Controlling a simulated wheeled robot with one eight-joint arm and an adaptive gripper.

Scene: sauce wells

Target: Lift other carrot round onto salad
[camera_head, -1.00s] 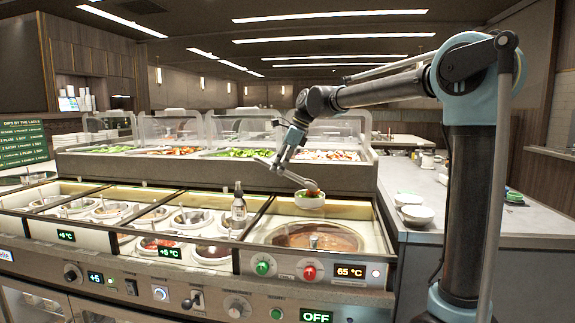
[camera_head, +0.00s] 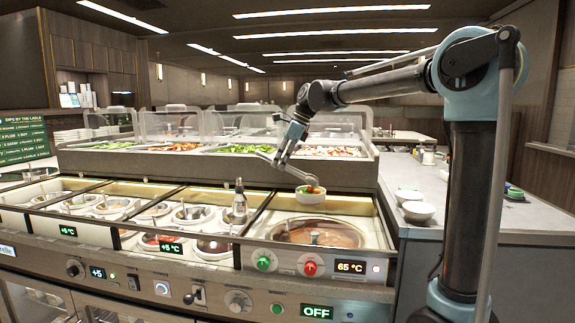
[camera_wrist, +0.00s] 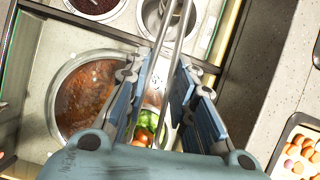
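My gripper (camera_head: 282,163) is above the right end of the counter, its fingers around a long two-rod metal utensil (camera_wrist: 176,45) that looks like tongs. In the head view the utensil slants down right to a small white bowl (camera_head: 311,198). The bowl holds salad with green leaves (camera_wrist: 147,119) and orange-red pieces (camera_wrist: 141,137); I cannot tell which piece is a carrot round. The bowl stands by the large brown sauce well (camera_head: 318,234). My fingers partly hide the bowl in the wrist view, so I cannot see what the utensil's tip grips.
Smaller sauce wells (camera_head: 192,214) with ladles lie to the left, with a bottle (camera_head: 239,203) among them. Topping trays (camera_head: 245,149) are behind, under clear guards. White bowls (camera_head: 418,210) stand on the right counter. A tray of round orange-brown items (camera_wrist: 300,152) shows at the wrist view's right.

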